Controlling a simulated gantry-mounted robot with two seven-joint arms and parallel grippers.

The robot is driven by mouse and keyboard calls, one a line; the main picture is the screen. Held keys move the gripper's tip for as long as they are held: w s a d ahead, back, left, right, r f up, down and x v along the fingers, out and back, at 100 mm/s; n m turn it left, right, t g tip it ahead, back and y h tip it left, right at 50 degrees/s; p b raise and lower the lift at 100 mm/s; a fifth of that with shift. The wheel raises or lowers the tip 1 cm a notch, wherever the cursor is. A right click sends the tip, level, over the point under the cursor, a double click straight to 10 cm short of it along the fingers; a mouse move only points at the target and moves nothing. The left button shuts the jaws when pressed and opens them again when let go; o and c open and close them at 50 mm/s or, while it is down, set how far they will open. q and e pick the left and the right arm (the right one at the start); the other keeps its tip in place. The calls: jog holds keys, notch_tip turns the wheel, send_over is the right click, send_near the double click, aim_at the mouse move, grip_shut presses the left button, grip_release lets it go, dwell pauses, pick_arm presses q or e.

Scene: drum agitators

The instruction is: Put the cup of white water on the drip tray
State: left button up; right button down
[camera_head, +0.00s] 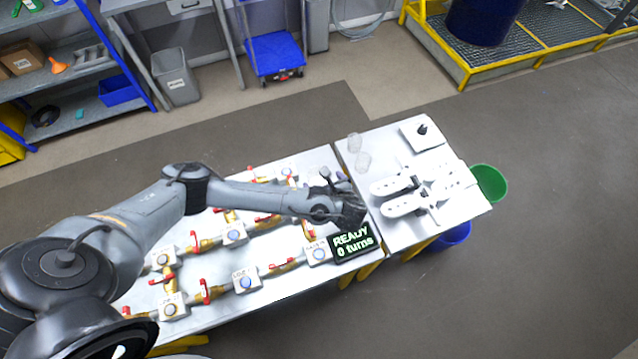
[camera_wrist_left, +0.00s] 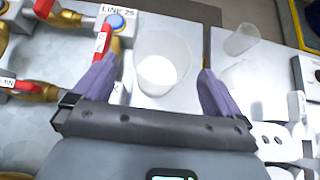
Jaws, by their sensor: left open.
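In the left wrist view a clear cup with white liquid in its bottom (camera_wrist_left: 155,72) stands upright on the table between the fingers of my left gripper (camera_wrist_left: 160,62). The fingers are open, with a visible gap on the right side of the cup. In the head view my left gripper (camera_head: 335,181) is over the valve table's right end, and I cannot make out this cup beside it. No tray is clearly a drip tray; a flat pale square tray with a black object (camera_head: 420,133) lies at the right table's back. My right gripper is not in view.
Two other clear cups (camera_head: 354,141) stand on the right table, near its left edge. White flat parts with holes (camera_head: 405,205) lie in its middle. Pipes with red valve handles (camera_head: 235,234) crowd the left table. A "READY 0 turns" display (camera_head: 353,242) stands close to my gripper.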

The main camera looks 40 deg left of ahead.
aim_at(316, 171)
pick_arm(q)
jog(key=shift+p+x, duration=0.45)
jog(key=shift+x, duration=2.2)
jog(key=shift+w+d, duration=0.1)
jog(key=shift+c, duration=0.2)
jog(key=c, duration=1.5)
jog(key=shift+r, duration=0.15)
